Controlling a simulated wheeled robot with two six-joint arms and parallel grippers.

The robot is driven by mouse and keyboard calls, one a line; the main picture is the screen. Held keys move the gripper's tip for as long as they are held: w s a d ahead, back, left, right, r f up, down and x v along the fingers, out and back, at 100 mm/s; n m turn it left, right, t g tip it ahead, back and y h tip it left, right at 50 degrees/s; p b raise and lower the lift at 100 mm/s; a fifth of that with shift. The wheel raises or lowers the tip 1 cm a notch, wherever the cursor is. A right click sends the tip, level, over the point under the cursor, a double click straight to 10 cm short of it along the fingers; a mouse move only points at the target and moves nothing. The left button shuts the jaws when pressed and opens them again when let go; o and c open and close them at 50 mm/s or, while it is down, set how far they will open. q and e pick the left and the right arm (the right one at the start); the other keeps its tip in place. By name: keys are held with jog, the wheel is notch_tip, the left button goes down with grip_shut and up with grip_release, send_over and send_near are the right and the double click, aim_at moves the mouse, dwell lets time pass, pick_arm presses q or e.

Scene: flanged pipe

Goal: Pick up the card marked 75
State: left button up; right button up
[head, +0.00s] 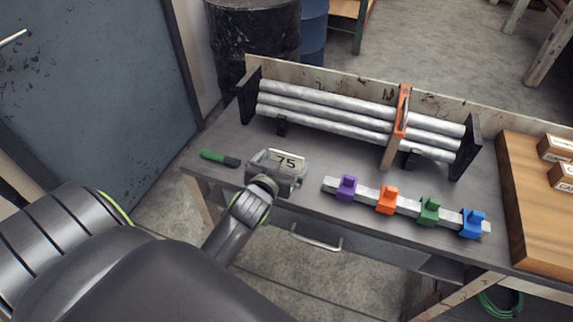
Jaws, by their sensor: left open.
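The card marked 75 (286,161) is a small pale plate with dark digits. It shows just beyond my left gripper (278,170), at the left part of the grey workbench (321,222). My left arm comes up from the bottom left, and its grey gripper body covers the area right in front of the card. The fingers are hard to make out, but the gripper is open. I cannot tell whether the fingers touch the card or what the card rests on. My right gripper does not show.
A green-handled tool (220,158) lies left of the gripper. Right of it, a metal bar (411,207) carries purple, orange, green and blue blocks. Behind, a rack holds several metal pipes (325,112) with an orange clamp (402,110). A wooden board (535,215) with boxes is at right.

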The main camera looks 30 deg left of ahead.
aim_at(286, 157)
pick_arm(q)
jog(key=shift+x, duration=3)
jog(key=shift+s+a, duration=0.1)
jog(key=shift+a, duration=0.05)
jog(key=c, duration=0.7)
